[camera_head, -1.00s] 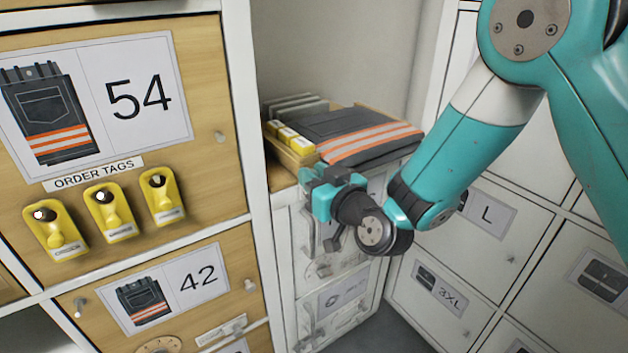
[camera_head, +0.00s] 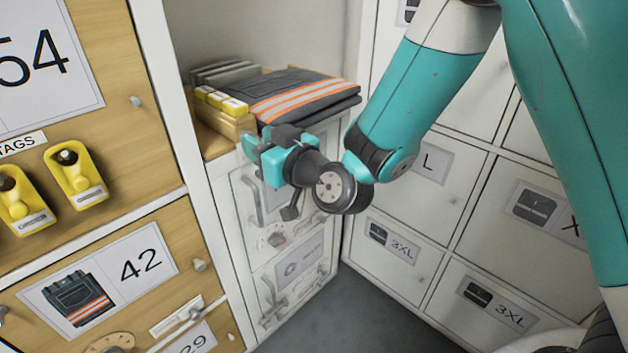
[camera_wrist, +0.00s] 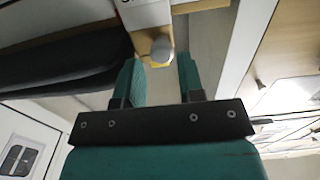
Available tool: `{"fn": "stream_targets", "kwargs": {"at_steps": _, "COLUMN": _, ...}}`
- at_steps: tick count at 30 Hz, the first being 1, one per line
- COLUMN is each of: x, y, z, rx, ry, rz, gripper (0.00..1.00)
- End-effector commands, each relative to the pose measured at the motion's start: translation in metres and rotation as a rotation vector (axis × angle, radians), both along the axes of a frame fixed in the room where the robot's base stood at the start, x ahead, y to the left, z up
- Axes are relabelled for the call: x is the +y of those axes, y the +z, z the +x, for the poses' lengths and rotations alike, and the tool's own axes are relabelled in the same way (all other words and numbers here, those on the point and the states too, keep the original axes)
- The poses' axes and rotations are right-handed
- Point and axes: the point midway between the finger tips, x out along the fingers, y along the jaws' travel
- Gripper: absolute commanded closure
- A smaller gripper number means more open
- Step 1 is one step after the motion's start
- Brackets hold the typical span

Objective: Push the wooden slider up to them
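Dark folded trousers with orange and silver stripes (camera_head: 300,95) lie on top of the narrow cabinet. Yellow-capped pieces (camera_head: 220,100) stand beside their left end, with a light wooden block (camera_head: 230,124), seemingly the slider, in front of them. My gripper (camera_head: 258,155) is just in front of and below the cabinet top's front edge, to the right of the block. In the wrist view my gripper (camera_wrist: 160,80) has its two teal fingers apart with nothing held between them. A round grey knob (camera_wrist: 162,48) shows beyond the gap; I cannot tell whether a finger touches it.
Grey upright pieces (camera_head: 225,72) stand behind the yellow ones. White drawers with handles (camera_head: 268,240) are below my gripper. A wooden locker wall with yellow tag holders (camera_head: 75,175) is on the left; white lockers (camera_head: 400,245) are on the right. Grey floor is free between.

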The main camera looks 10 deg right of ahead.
Motion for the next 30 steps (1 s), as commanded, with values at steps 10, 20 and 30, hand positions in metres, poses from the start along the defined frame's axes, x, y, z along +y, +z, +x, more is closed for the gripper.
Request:
{"fn": "stream_targets", "kwargs": {"at_steps": 10, "x": -0.036, "y": -0.007, "z": -0.054, "rx": -0.008, "ry": 0.002, "rz": 0.001, "gripper": 0.65}}
{"fn": "stream_targets", "kwargs": {"at_steps": 20, "x": -0.052, "y": -0.008, "z": -0.077, "rx": -0.009, "ry": 0.001, "rz": 0.001, "gripper": 0.65}}
{"fn": "stream_targets", "kwargs": {"at_steps": 30, "x": -0.069, "y": -0.007, "z": -0.100, "rx": -0.006, "ry": -0.003, "rz": 0.003, "gripper": 0.65}}
